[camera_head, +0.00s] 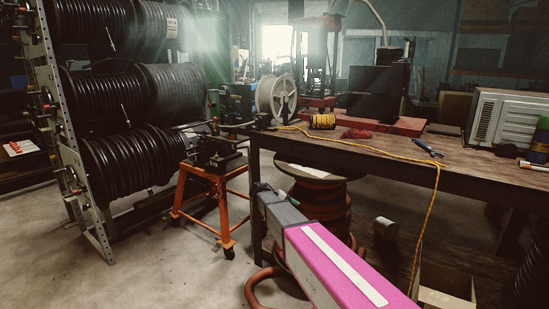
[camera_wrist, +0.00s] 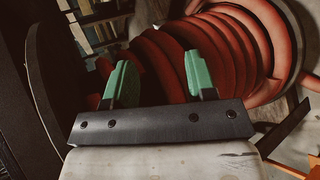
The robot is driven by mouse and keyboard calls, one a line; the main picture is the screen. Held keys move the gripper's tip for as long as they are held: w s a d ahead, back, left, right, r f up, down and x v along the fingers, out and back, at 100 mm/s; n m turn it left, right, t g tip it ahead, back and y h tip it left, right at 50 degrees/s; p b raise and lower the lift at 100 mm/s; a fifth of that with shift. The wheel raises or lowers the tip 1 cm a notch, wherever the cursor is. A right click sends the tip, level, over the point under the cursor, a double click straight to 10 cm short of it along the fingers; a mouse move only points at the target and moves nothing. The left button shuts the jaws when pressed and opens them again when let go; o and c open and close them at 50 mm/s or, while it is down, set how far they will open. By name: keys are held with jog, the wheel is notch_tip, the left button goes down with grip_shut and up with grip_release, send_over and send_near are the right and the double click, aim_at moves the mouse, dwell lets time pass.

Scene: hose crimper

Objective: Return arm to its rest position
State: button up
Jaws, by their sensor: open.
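My arm reaches in from the bottom right of the head view, with a pink link and a grey wrist. My gripper (camera_head: 261,188) is at its far end, beside the near left edge of the wooden workbench (camera_head: 340,150). In the wrist view my gripper (camera_wrist: 158,80) shows two green fingertips set wide apart, with nothing held between them. Behind the fingers is a reel of red-orange hose (camera_wrist: 225,45). In the head view this reel (camera_head: 338,208) stands on the floor under the bench, partly hidden by my arm.
An orange wheeled stand (camera_head: 188,195) carrying a dark machine is left of my gripper. A rack of black hose reels (camera_head: 125,155) stands further left. A yellow cord (camera_head: 430,215) hangs over the bench front. An open cardboard box (camera_head: 445,298) is at lower right. Floor at lower left is clear.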

jog(key=s+d+f+m+y, duration=0.1)
jog(key=s+d+f+y, duration=0.2)
jog(key=s, duration=0.6)
jog(key=s+d+f+m+y, duration=0.1)
jog(key=s+d+f+y, duration=0.3)
jog(key=s, duration=0.5)
jog(key=s+d+f+m+y, duration=0.1)
jog(key=s+d+f+y, duration=0.2)
jog(key=s, duration=0.6)
jog(key=shift+d+f+y, duration=0.15)
jog(key=shift+d+y, duration=0.35)
jog(key=shift+y, duration=0.5)
jog(key=shift+g, duration=0.3)
jog(key=shift+c, duration=0.3)
